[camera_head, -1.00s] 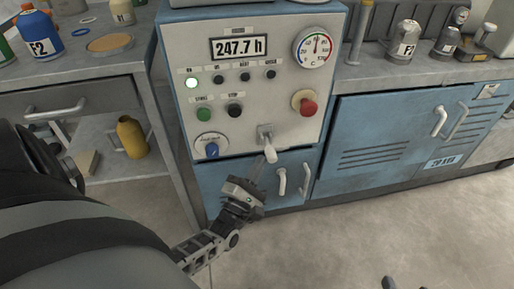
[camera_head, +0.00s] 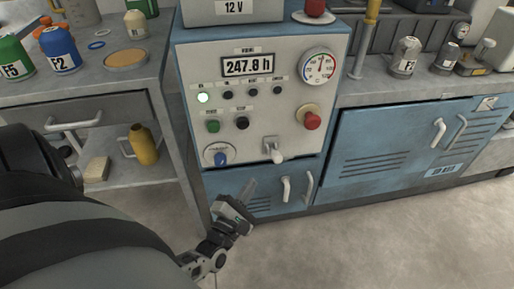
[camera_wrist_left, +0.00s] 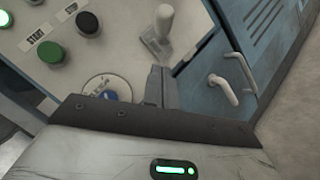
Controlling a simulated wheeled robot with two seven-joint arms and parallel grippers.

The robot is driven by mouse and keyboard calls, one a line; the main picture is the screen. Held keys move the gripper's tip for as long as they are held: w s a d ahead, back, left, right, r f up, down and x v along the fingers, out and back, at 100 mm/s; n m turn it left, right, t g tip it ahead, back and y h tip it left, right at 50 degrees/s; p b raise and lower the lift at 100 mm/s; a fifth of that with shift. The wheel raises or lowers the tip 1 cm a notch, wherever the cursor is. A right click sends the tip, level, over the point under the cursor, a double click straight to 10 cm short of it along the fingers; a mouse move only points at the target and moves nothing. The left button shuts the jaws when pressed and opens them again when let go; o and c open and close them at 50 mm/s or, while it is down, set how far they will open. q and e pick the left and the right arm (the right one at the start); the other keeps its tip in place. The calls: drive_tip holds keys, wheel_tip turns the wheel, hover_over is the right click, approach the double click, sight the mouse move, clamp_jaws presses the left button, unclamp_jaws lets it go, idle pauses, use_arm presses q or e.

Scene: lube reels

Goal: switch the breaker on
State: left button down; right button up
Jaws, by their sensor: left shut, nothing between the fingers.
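The grey-blue control panel (camera_head: 262,72) stands in the middle of the head view. A lever with a pale handle (camera_head: 277,156) sticks out from a small plate low on its face. It appears below its plate in this view, and I cannot tell its exact position. The left wrist view shows the lever (camera_wrist_left: 164,24) near the top. My left gripper (camera_head: 250,187) is below and a little left of the lever, apart from it, shut and empty. Its fingers also show in the wrist view (camera_wrist_left: 159,86), below the lever. My right gripper is out of view.
The panel bears a lit green lamp (camera_head: 203,98), a green button (camera_head: 213,126), a black button (camera_head: 242,123), a red knob (camera_head: 312,121), a blue knob (camera_head: 221,158) and a gauge (camera_head: 320,67). A blue cabinet (camera_head: 385,150) stands right, a bench (camera_head: 100,85) left. Door handles (camera_head: 286,189) are close by.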

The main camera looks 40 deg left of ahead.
use_arm(q)
drive_tip(key=r+v, duration=0.1)
drive_tip(key=v, duration=0.6)
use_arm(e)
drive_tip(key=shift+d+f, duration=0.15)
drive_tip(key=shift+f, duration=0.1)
use_arm(q)
drive_tip(key=shift+s+f, duration=0.1)
